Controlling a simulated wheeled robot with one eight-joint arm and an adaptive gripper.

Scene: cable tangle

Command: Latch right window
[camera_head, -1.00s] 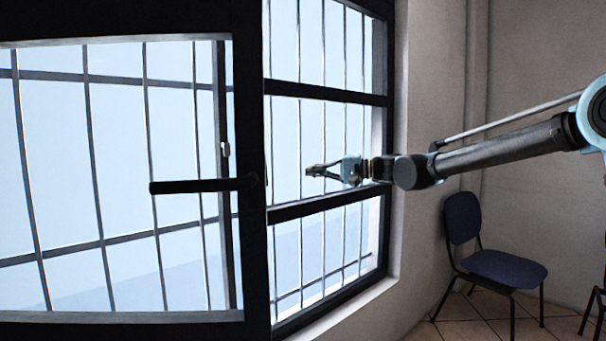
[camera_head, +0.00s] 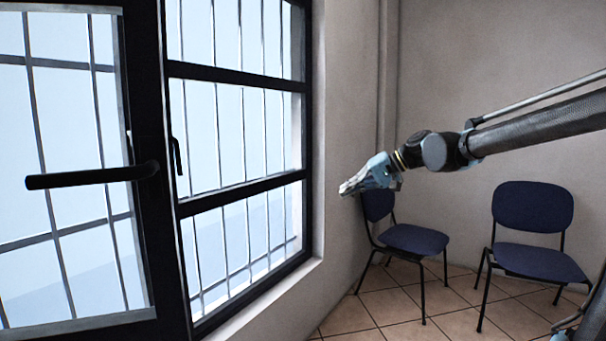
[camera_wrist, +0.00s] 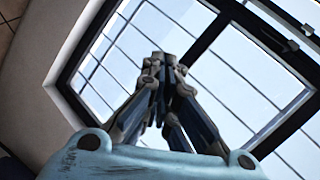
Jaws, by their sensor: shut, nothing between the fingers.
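The right window (camera_head: 236,184), with a dark frame and a crossbar, stands beyond the nearer left sash. A small dark handle (camera_head: 177,157) shows at its left edge. The left sash has a long black handle (camera_head: 92,176) lying about level. My gripper (camera_head: 345,188) is shut and empty, to the right of the window, in front of the wall and a chair in the picture. In the wrist view my gripper (camera_wrist: 160,62) points up toward the dark window frame (camera_wrist: 205,38). Whether the right window is latched cannot be told.
Two blue chairs, a nearer-to-window one (camera_head: 415,240) and another (camera_head: 535,225), stand on the tiled floor (camera_head: 375,310) by the wall. A sill (camera_head: 265,300) runs under the window. Bars stand behind the glass.

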